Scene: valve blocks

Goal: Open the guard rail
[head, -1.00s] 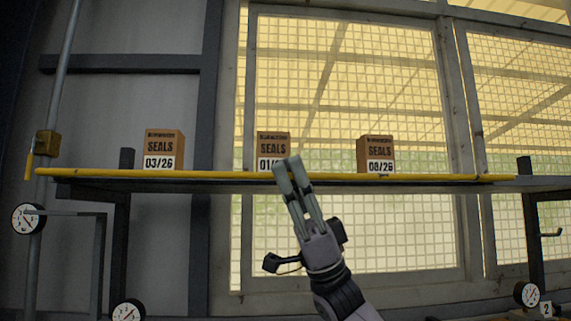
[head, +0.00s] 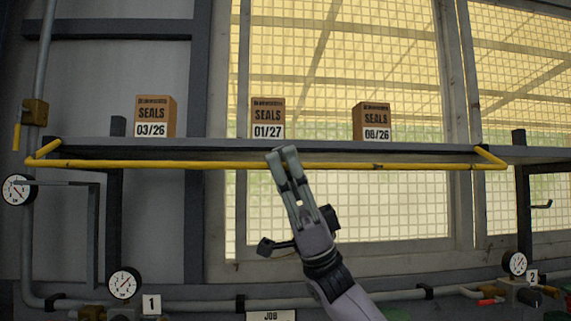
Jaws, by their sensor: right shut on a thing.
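The yellow guard rail (head: 200,165) is swung down in front of the shelf (head: 340,147) and hangs a little below its edge. Its short side arms show at the left and right ends. My right gripper (head: 283,155) reaches up from below and is shut on the rail near its middle. Three seals boxes stand on the shelf behind: one marked 03/26 (head: 155,116), one marked 01/27 (head: 267,118) and one marked 08/26 or 06/26 (head: 372,121). The last date is hard to read. My left gripper is not in view.
Gauges (head: 124,283) and another gauge (head: 515,264) sit low on the pipework. A yellow-handled valve (head: 34,112) is on the left pipe. A mesh window (head: 390,205) lies behind the shelf. The space above the boxes is clear.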

